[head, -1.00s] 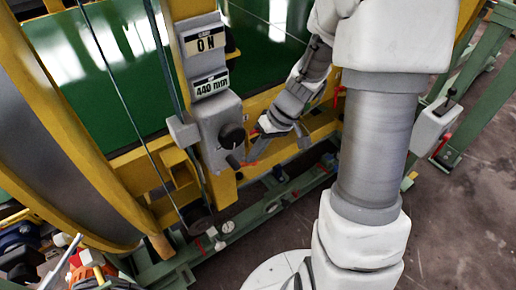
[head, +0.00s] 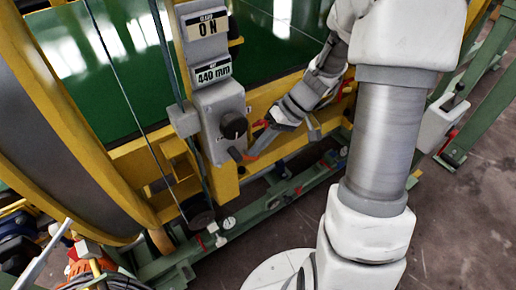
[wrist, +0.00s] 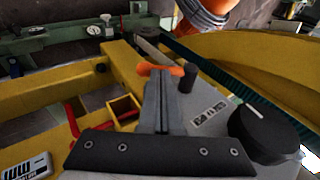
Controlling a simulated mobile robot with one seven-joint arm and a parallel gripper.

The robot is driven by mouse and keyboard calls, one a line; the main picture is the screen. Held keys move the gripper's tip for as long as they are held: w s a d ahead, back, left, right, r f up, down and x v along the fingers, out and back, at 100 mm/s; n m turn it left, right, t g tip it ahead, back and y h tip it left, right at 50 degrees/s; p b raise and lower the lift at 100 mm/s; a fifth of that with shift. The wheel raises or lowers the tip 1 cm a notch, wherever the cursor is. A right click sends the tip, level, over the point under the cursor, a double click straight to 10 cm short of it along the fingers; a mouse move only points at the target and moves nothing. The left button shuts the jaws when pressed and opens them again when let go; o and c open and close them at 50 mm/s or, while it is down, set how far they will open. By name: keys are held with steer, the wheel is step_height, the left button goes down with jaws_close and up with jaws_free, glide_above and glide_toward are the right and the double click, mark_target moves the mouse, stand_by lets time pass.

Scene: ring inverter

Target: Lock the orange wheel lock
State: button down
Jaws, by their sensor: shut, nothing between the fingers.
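The orange wheel lock shows as a small orange lever (head: 249,156) at the lower right of the grey control box. In the wrist view the orange piece (wrist: 150,70) lies behind my fingertips, with a short black peg (wrist: 188,77) just right of it. My gripper (head: 254,152) is shut and empty, close to the orange piece from the right in the head view. In the wrist view its fingers (wrist: 164,74) overlap the orange piece and hide part of it. I cannot tell whether they touch.
The grey control box (head: 220,135) carries a large black knob (head: 233,125) and signs reading "ON" and "440 mm". A yellow beam (head: 285,90) runs behind my gripper. A big yellow ring (head: 60,110) stands at left. A green base rail (head: 250,212) lies below. Open floor is at lower right.

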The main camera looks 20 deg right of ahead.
steer(key=f+y+b, duration=0.1)
steer(key=y+b, duration=0.1)
steer(key=y, duration=0.1)
steer(key=a+f+g+y+b, duration=0.1)
steer(key=f+y+b, duration=0.1)
steer(key=y, duration=0.1)
steer(key=f+m+g+y+b, duration=0.1)
steer(key=f+y+b, duration=0.1)
steer(key=y, duration=0.1)
steer(key=shift+s+a, duration=0.3)
steer(key=shift+a, duration=0.2)
stand_by(0.5)
